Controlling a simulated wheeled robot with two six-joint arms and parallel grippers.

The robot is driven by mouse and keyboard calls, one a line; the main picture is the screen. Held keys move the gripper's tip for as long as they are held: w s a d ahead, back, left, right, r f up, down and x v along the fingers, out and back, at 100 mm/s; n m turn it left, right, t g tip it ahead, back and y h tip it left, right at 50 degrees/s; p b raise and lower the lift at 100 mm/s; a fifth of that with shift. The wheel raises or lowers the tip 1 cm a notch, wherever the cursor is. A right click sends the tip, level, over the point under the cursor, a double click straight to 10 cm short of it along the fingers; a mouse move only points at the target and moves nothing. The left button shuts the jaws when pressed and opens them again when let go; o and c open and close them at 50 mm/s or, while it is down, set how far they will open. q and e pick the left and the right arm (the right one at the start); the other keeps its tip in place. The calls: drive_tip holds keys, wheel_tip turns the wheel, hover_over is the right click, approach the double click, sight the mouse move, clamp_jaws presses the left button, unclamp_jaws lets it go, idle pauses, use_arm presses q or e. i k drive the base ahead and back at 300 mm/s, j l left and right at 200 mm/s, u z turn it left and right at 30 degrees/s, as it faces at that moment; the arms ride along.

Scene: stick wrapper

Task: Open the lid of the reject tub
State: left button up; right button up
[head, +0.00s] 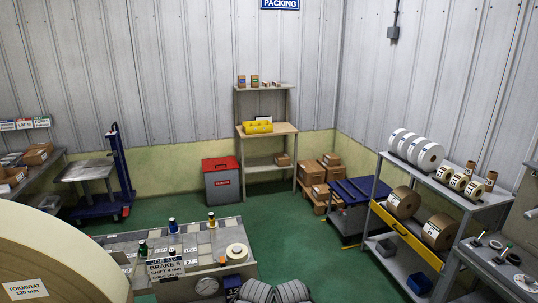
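A grey tub with a red lid (221,163) stands on the green floor against the back wall, left of the wooden-topped bench. Its grey body (222,188) has a red label on the front, too small to read for certain. The lid lies flat on the tub and looks closed. It looks like the reject tub. Neither of my grippers can be made out in the head view. Dark grey ribbed parts at the bottom centre edge look like my own body.
A low grey table (192,238) with bottles and a tape roll stands in front, below the tub. A bench with a shelf (267,131) is right of the tub, a blue lift cart (122,165) left. A roll shelf (440,187) stands at right. Green floor between is free.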

sight(230, 163)
drive_tip(key=i+l+z, duration=0.1)
drive_tip(key=z, duration=0.35)
drive_tip(key=i+z, duration=0.2)
drive_tip(key=z, duration=0.25)
drive_tip(key=i+l+z, duration=0.1)
drive_tip(key=i+z, duration=0.4)
drive_tip(key=i, duration=0.2)
drive_tip(key=i+l+u, duration=0.15)
drive_tip(key=i, duration=0.35)
drive_tip(key=i+l+u, duration=0.2)
drive_tip(key=i, duration=0.3)
drive_tip(key=i+j+u, duration=0.1)
drive_tip(key=i+u, duration=1)
drive_tip(key=i+j+u, duration=0.2)
drive_tip(key=i, duration=0.65)
drive_tip(key=i+u, duration=0.15)
drive_tip(key=i, duration=0.65)
drive_tip(key=i+u, duration=0.2)
drive_tip(key=i, duration=0.65)
drive_tip(key=i+l+u, duration=0.2)
drive_tip(key=i, duration=0.6)
drive_tip(key=i+u, duration=0.1)
drive_tip(key=i, duration=0.9)
drive_tip(key=i+z, duration=0.15)
drive_tip(key=i, duration=0.35)
